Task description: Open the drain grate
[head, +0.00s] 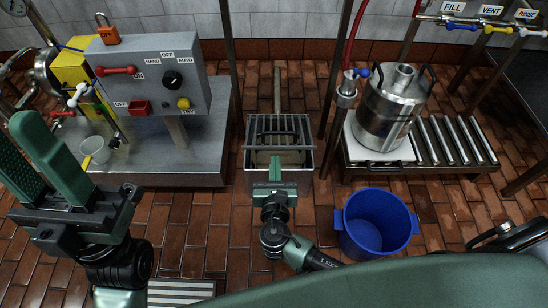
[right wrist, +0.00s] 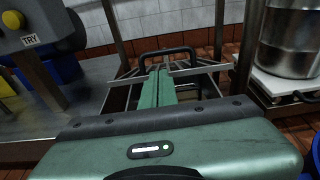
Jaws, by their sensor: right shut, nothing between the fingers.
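The drain grate (head: 296,124) is a set of metal bars at the top of a metal drain box (head: 304,173) on the brick floor. Its dark loop handle (head: 262,138) shows in the head view and the right wrist view (right wrist: 170,50). My right gripper (head: 275,162) is shut and empty at the near side of the grate. In the right wrist view its green fingers (right wrist: 158,88) are together, pointing at the handle; I cannot tell whether they touch it. The grate's exact tilt is unclear. My left gripper (head: 55,160) is raised at the left, its fingers apart and empty.
A control panel (head: 150,75) stands on a metal bench (head: 200,150) at the left, with a clear cup (head: 95,150). A blue bucket (head: 375,222) stands right of my right arm. Thin posts flank the drain.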

